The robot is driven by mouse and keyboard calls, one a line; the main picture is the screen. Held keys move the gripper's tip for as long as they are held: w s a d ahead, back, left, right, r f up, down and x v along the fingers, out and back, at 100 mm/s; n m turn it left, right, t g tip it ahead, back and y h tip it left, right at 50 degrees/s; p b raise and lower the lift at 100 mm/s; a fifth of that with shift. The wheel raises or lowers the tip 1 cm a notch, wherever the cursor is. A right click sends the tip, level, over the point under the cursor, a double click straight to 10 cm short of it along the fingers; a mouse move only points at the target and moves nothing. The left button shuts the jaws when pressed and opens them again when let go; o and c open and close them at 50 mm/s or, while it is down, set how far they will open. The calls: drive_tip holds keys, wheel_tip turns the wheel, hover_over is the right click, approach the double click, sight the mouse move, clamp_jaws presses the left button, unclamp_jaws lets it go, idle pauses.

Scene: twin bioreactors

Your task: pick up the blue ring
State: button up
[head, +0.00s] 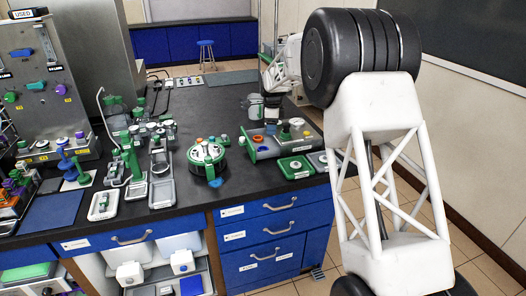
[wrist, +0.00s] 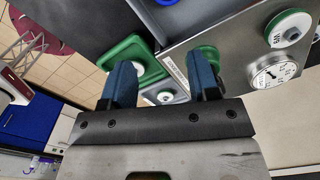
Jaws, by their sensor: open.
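A small blue ring (head: 270,128) appears to lie in the grey tray (head: 262,153) with the green end, on the right part of the black bench in the head view. In the wrist view a blue rounded piece (wrist: 168,2) is cut off by the top edge; it looks like the same ring, but I cannot be sure. My gripper (wrist: 162,70) is open, its two blue fingers spread with nothing held between them.
A green square dish (head: 295,167) stands in front of the tray. A round green-and-white vessel (head: 207,158) stands left of the tray. The bench behind, near the grey mat (head: 232,77), is mostly clear.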

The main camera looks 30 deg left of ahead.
drive_tip(key=a+f, duration=0.3)
drive_tip(key=a, duration=0.2)
drive_tip(key=shift+f+m, duration=0.25)
drive_tip(key=shift+m, duration=0.15)
drive_tip(key=shift+w+f, duration=0.1)
drive_tip(key=shift+d+f, duration=0.1)
drive_tip(key=shift+f, duration=1.1)
drive_tip(key=shift+f, duration=2.6)
drive_tip(key=c, duration=0.6)
drive_tip(key=shift+o, duration=0.2)
drive_tip(key=shift+r, duration=0.15)
